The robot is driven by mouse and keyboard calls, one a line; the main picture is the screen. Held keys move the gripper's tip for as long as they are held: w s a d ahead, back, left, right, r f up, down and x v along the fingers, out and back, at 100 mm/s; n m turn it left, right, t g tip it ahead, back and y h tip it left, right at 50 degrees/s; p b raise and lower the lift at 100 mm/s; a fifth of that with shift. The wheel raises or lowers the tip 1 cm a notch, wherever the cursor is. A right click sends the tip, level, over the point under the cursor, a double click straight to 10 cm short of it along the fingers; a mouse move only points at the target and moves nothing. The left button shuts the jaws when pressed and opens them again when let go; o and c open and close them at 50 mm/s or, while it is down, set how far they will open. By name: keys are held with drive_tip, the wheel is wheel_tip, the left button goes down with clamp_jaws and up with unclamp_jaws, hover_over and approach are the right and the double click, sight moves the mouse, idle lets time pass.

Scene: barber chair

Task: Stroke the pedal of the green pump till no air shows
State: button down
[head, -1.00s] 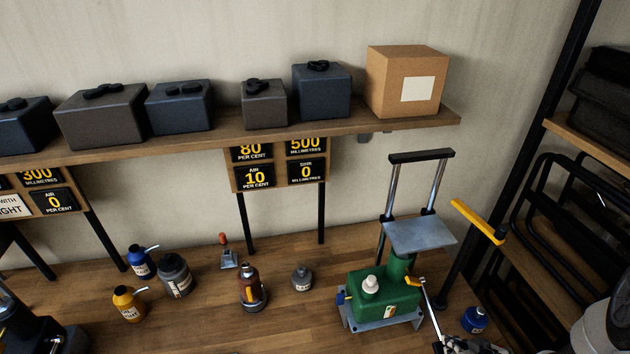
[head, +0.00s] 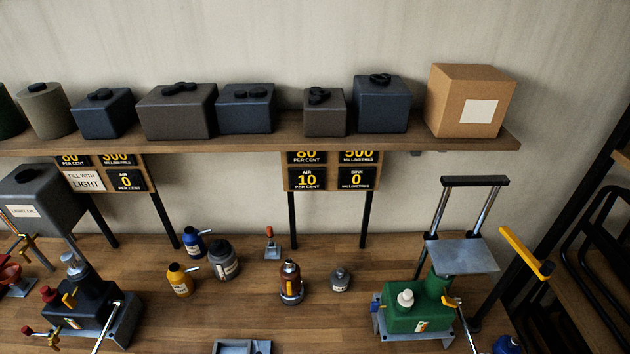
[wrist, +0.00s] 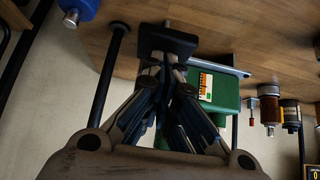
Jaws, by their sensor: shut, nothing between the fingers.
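The green pump (head: 408,306) stands at the right of the wooden bench in the head view, with a grey plate (head: 462,256) above it and a thin metal rod (head: 466,330) running down out of the picture. The board behind reads AIR 10 per cent (head: 310,179). In the wrist view the pump's green body (wrist: 226,95) shows beside my gripper (wrist: 163,62), which is shut and empty. A dark block (wrist: 180,40) with a pin lies at the fingertips; I cannot tell whether they touch it or whether it is the pedal. The head view does not show my gripper.
A yellow bar (head: 525,252) juts out right of the pump. A black pump (head: 90,310) stands at the left, beside a board reading AIR 0. Several bottles, including a brown one (head: 290,283), stand between. A cardboard box (head: 465,100) and dark containers line the shelf (head: 255,143).

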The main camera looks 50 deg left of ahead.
idle(0.4)
wheel_tip(320, 180, down, 6)
drive_tip(key=b, duration=0.5)
wheel_tip(320, 180, up, 6)
drive_tip(key=p, duration=0.5)
drive_tip(key=shift+r+p, duration=0.15)
drive_tip(key=shift+p, duration=0.15)
drive_tip(key=shift+f, duration=0.2)
wheel_tip(320, 180, up, 6)
drive_tip(key=p, duration=0.5)
drive_tip(key=shift+w+a+r, duration=0.1)
drive_tip(key=shift+w, duration=0.05)
idle(0.3)
